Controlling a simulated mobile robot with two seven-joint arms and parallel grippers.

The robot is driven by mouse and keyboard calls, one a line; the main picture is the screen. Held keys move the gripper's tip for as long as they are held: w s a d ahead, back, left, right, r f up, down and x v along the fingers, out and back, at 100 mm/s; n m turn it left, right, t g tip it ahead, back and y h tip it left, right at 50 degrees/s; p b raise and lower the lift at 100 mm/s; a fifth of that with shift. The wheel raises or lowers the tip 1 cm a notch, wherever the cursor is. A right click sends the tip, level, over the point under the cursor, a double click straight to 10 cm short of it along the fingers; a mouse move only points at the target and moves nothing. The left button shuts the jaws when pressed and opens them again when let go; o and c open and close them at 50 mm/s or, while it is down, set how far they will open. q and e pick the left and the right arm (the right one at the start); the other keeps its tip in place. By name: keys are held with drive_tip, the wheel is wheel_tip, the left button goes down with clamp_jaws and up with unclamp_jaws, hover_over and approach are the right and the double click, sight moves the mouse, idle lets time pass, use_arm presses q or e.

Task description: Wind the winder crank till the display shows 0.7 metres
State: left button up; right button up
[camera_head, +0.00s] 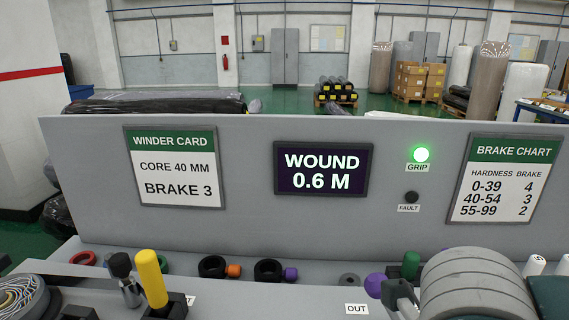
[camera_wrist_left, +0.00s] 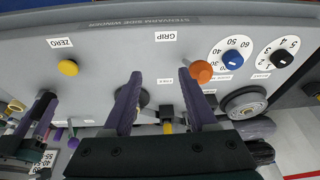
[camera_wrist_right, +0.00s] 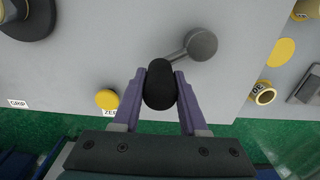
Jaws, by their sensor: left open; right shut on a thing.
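The display (camera_head: 322,169) on the grey back panel reads WOUND 0.6 M. In the right wrist view, my right gripper (camera_wrist_right: 160,76) is shut on the black crank knob (camera_wrist_right: 160,88). The crank arm (camera_wrist_right: 180,52) runs from the knob up and right to a dark hub (camera_wrist_right: 201,44) on the grey winder face. In the left wrist view, my left gripper (camera_wrist_left: 159,74) is open and empty over the winder, its right fingertip close beside an orange knob (camera_wrist_left: 200,72). I cannot make out either gripper in the head view.
The GRIP lamp (camera_head: 421,154) glows green and the FAULT lamp (camera_head: 411,197) is dark. The winder card (camera_head: 177,167) shows brake 3; a brake chart (camera_head: 503,180) hangs at right. A yellow ZERO button (camera_wrist_right: 107,99) sits left of the crank. Blue (camera_wrist_left: 233,59) and black (camera_wrist_left: 283,59) dials are near my left gripper.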

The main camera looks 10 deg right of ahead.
drive_tip(key=shift+s+d+r+p, duration=0.1)
drive_tip(key=shift+s+d+p, duration=0.25)
drive_tip(key=shift+s, duration=0.2)
drive_tip(key=shift+s+d+p, duration=0.3)
drive_tip(key=shift+s, duration=0.25)
drive_tip(key=shift+s+d+p, duration=0.5)
drive_tip(key=shift+s+d, duration=0.3)
drive_tip(key=shift+d, duration=0.3)
drive_tip(key=o, duration=1)
drive_tip(key=shift+a, duration=0.1)
drive_tip(key=o, duration=0.6)
drive_tip(key=shift+c, duration=0.2)
wheel_tip(320, 180, up, 10)
drive_tip(key=p, duration=0.9)
